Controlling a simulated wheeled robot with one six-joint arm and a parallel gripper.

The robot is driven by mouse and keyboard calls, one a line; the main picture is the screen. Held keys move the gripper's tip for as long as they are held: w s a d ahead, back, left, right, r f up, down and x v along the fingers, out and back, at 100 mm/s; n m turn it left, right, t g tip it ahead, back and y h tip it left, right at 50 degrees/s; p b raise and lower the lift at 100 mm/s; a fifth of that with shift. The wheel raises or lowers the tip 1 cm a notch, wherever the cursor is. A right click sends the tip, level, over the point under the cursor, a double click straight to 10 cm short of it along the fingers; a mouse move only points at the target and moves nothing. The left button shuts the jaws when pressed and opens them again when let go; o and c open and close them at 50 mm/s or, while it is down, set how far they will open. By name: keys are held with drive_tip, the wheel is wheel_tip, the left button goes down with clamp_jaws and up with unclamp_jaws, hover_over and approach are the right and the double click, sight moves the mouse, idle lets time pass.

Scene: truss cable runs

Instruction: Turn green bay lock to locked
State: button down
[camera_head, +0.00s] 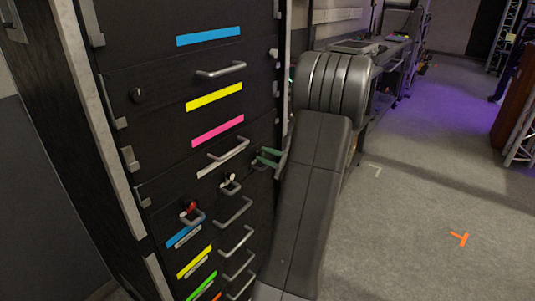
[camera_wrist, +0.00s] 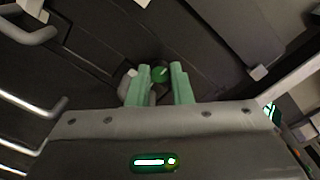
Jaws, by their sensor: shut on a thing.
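The green bay lock is a small round dark-green knob (camera_wrist: 160,74) on the dark drawer cabinet front, seen in the wrist view between my fingertips. My gripper (camera_wrist: 161,80) has pale green fingers on either side of the knob and is shut on it. In the head view my gripper (camera_head: 267,157) touches or nearly touches the right part of the cabinet front, and the knob itself cannot be made out there. Whether the lock stands at locked or unlocked cannot be read.
The black cabinet (camera_head: 150,130) has several grey pull handles (camera_head: 221,70) and coloured label strips (camera_head: 214,97). A red-topped lock (camera_head: 190,207) and a white-topped lock (camera_head: 231,178) sit lower left of my gripper. A workbench (camera_head: 358,47) stands behind. The floor at right is open.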

drive_tip(key=c, duration=1.3)
unclamp_jaws()
drive_tip(key=v, duration=1.3)
drive_tip(key=shift+s+d, duration=0.25)
drive_tip(key=shift+d, duration=0.1)
drive_tip(key=shift+a, duration=0.1)
drive_tip(key=x, duration=1.3)
drive_tip(key=shift+w+a, duration=0.25)
drive_tip(key=shift+a, duration=0.05)
drive_tip(key=shift+f+b, duration=0.1)
drive_tip(key=shift+b, duration=0.2)
drive_tip(key=shift+n, duration=0.4)
